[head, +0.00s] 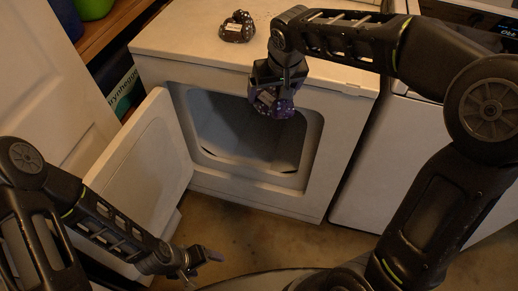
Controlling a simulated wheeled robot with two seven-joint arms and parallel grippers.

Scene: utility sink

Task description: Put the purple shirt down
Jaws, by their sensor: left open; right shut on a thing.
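The purple shirt (286,108) is a small crumpled bundle with a pale patch. My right gripper (275,88) is shut on it and holds it in front of the upper edge of the open dryer doorway (312,150). My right gripper's fingers partly hide it. My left gripper (197,262) is open and empty, low in front of the machine near the floor, at the bottom of the view.
The white dryer door (145,150) stands swung open to the left. Another dark patterned bundle (237,27) lies on the dryer top (185,35). A second white machine (385,150) stands to the right. Shelves with a box (123,92) are at the left.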

